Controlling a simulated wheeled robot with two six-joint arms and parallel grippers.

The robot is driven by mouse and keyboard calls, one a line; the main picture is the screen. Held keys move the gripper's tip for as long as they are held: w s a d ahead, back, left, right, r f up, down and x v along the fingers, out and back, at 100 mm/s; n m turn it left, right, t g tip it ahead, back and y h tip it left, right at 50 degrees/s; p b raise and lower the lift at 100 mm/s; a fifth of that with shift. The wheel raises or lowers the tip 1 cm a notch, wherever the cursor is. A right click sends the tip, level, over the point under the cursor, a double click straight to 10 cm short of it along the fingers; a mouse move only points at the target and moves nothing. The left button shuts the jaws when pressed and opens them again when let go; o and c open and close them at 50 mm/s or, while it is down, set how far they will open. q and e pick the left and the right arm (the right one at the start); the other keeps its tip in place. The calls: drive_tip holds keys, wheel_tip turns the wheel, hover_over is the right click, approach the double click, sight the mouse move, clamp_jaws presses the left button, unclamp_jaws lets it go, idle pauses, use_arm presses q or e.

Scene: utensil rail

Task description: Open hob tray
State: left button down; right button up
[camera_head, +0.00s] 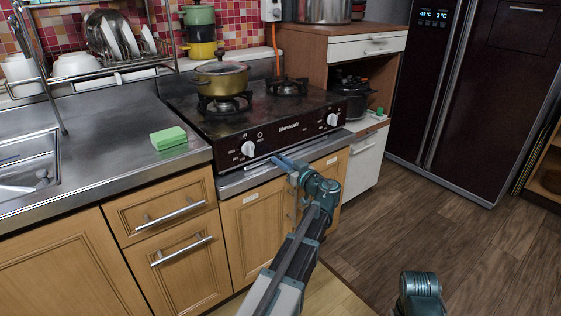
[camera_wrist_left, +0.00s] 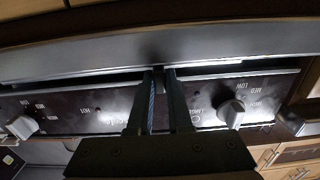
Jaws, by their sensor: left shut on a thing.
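The hob (camera_head: 270,125) is a dark two-burner stove with white knobs on its front panel. The hob tray (camera_head: 237,181) shows as a silver strip along the bottom of that panel; I cannot tell how far it stands out. In the left wrist view the tray (camera_wrist_left: 90,62) is a pale metal band across the top. My left gripper (camera_head: 282,162) is at the middle of the tray's front. Its two fingers (camera_wrist_left: 164,74) are close together at the tray's edge, shut on it; the contact is partly hidden. My right gripper is not in view.
A gold pot (camera_head: 222,80) with a lid sits on the left burner. A green sponge (camera_head: 168,138) lies on the steel counter left of the hob. Wooden cabinet doors (camera_head: 253,230) stand below. Part of my right arm shows at bottom right. The floor (camera_head: 440,220) there is clear.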

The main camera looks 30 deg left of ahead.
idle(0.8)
use_arm(q)
drive_tip(key=v, duration=2)
drive_tip(key=shift+a, duration=0.1)
drive_tip(key=c, duration=0.8)
unclamp_jaws()
drive_tip(key=shift+c, duration=0.2)
drive_tip(key=shift+f, duration=0.1)
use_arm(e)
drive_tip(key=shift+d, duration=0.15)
